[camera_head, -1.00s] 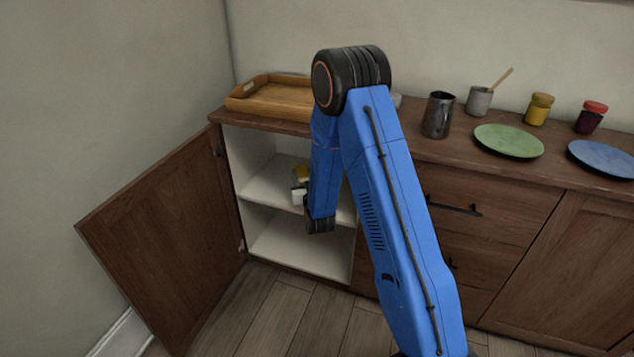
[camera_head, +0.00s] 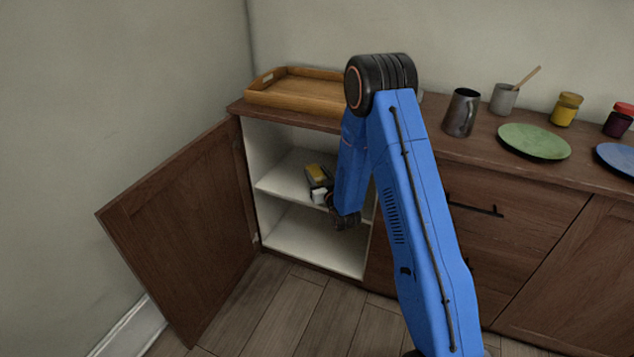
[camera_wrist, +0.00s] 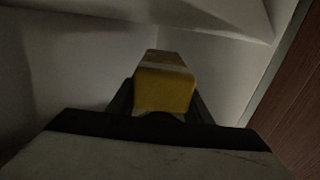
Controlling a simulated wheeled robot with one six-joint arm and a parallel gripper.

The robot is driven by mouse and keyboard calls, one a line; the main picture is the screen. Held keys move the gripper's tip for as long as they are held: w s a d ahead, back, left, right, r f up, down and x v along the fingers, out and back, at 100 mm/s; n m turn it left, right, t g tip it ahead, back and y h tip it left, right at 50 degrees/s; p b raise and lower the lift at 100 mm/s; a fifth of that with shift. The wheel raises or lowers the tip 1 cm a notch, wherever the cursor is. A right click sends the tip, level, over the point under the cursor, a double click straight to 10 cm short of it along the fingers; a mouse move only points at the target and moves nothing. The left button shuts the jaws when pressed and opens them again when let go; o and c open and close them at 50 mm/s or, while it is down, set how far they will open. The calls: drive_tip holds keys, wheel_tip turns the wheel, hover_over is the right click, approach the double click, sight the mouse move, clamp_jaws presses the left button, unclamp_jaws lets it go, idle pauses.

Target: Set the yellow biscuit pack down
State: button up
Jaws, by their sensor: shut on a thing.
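The yellow biscuit pack (camera_wrist: 165,88) has a pale band across it and sits between the fingers of my gripper (camera_wrist: 162,108) in the wrist view. My gripper is shut on it. In the head view the pack (camera_head: 316,172) shows as a small yellow block inside the open cabinet, just above the middle shelf (camera_head: 277,181). My gripper (camera_head: 319,184) reaches into the cabinet there, partly hidden by my blue arm. I cannot tell whether the pack touches the shelf.
The cabinet door (camera_head: 175,235) stands open to the left. The lower compartment (camera_head: 310,242) looks empty. On top stand a wooden tray (camera_head: 295,96), a dark mug (camera_head: 461,113), a grey cup (camera_head: 503,99), a green plate (camera_head: 534,141), a blue plate (camera_head: 617,158) and two jars.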

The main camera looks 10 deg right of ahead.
drive_tip(key=shift+f, duration=1.9)
drive_tip(key=o, duration=1.1)
drive_tip(key=shift+f, duration=0.1)
